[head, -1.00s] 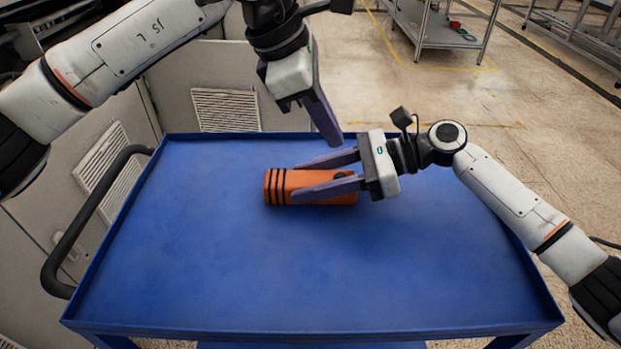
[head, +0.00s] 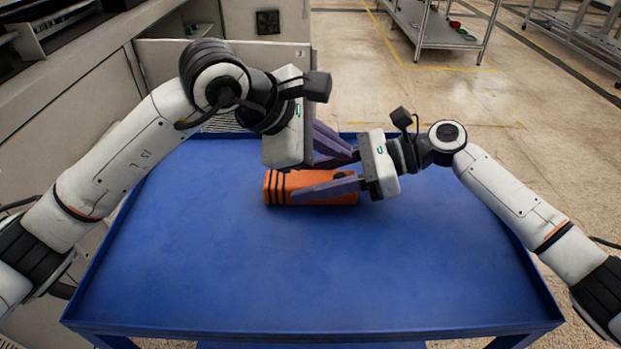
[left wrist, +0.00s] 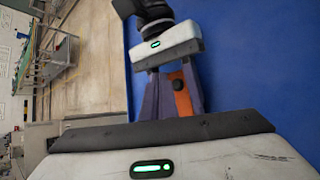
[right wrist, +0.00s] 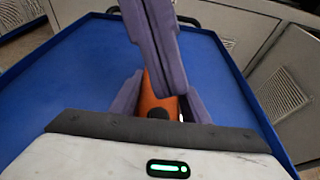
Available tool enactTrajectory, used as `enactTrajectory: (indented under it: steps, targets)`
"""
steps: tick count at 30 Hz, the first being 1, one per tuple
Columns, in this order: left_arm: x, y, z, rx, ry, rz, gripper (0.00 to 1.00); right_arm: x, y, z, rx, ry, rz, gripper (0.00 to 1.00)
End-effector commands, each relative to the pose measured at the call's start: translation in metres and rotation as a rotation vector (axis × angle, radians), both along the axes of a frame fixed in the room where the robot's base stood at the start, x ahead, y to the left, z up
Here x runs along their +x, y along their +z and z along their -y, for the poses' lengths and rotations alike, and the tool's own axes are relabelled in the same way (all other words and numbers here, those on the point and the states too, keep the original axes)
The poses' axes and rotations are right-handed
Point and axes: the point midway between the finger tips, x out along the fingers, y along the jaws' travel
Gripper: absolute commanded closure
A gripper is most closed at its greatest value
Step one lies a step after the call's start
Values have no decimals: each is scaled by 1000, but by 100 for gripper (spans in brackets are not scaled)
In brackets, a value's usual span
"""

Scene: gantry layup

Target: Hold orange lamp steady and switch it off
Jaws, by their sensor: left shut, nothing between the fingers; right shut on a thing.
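The orange lamp (head: 320,196), a cylinder with black rings at its left end, lies on its side on the blue cart top. A dark round button shows on its upper side (right wrist: 158,113), and also in the left wrist view (left wrist: 177,84). My right gripper (head: 298,182) is shut on the lamp from the right, one finger along each side. My left gripper (head: 353,156) is shut and empty, its fingertips above the lamp near the button end. In the right wrist view its paired fingers (right wrist: 157,48) hang over the lamp. Whether they touch it cannot be told.
The blue cart top (head: 300,270) has a low raised rim and is otherwise clear. Grey cabinets (head: 75,75) stand at the left and behind. A metal shelf (head: 435,25) stands on the floor at the back right.

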Motion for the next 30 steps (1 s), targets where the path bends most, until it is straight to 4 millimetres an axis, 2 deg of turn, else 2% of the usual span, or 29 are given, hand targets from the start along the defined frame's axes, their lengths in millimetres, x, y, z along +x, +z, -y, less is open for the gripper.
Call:
enactTrajectory:
  steps: [3,9,30]
  targets:
    - [0,-12,0,1,0,-1,100,0,0,0,-1,0,0,86]
    - [0,-20,0,0,0,0,100,0,0,0,-1,0,0,86]
    - [0,-21,0,0,0,0,100,0,0,0,0,0,0,86]
